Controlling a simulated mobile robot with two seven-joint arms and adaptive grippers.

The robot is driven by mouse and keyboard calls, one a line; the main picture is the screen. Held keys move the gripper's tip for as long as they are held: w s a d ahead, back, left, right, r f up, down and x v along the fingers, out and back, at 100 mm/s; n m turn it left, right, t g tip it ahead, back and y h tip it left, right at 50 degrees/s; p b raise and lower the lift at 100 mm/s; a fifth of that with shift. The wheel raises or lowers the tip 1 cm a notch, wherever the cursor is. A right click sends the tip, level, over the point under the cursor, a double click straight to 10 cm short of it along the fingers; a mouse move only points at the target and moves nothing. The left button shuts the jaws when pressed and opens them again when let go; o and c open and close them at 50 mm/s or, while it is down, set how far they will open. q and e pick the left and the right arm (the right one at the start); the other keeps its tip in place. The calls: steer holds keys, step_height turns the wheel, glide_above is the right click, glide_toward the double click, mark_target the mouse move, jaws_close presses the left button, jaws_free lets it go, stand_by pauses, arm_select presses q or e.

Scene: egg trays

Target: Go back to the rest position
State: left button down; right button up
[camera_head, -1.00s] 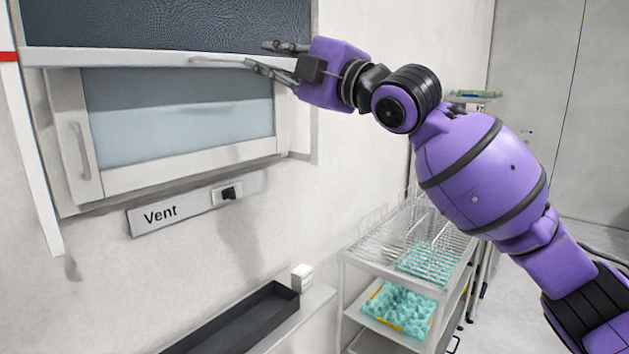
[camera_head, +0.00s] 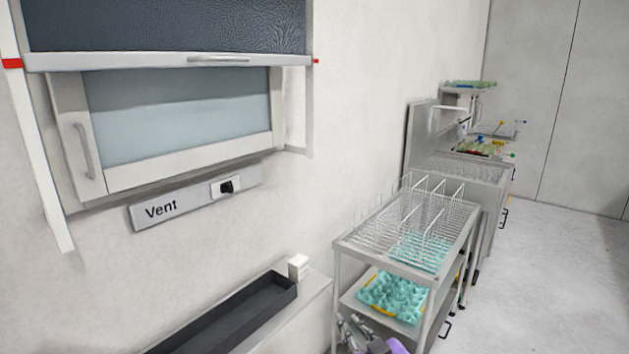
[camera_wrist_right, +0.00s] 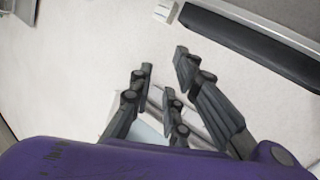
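My right gripper (camera_head: 350,326) shows at the bottom edge of the head view, in front of the lower part of the wire-rack trolley, with only its dark fingers and a bit of purple in frame. In the right wrist view its fingers (camera_wrist_right: 164,72) are spread apart with nothing between them. My left gripper is out of view. The vent hatch (camera_head: 180,115) is on the wall at the left. Its sash handle bar (camera_head: 215,60) is clear of any gripper.
The metal trolley (camera_head: 375,258) carries a wire rack and teal egg trays (camera_head: 393,298). A dark trough (camera_head: 225,318) on a ledge, with a small white block (camera_head: 298,267), runs along the wall. A counter with trays stands behind. The floor (camera_head: 560,260) at right is free.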

steer(key=s+d+f+m+g+h, duration=0.2)
steer(key=s+d+f, duration=0.2)
steer(key=s+f, duration=0.55)
steer(key=s+d+f+m+g+h, duration=0.15)
steer(key=s+d+f, duration=0.25)
steer(key=s+f, duration=0.5)
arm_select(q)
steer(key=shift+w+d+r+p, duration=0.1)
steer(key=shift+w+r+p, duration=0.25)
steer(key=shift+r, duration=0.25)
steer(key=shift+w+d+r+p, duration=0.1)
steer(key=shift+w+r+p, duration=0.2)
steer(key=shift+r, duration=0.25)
arm_select(e)
steer(key=s+d+f+m+g+h, duration=0.1)
steer(key=s+f, duration=0.3)
steer(key=s, duration=0.6)
steer(key=s+d+f+m+g+h, duration=0.1)
steer(key=s+f, duration=0.3)
steer(key=s, duration=0.6)
steer(key=shift+s+d+f+m+g, duration=0.2)
steer(key=shift+d+m+g, duration=0.25)
steer(key=shift+d+g, duration=0.25)
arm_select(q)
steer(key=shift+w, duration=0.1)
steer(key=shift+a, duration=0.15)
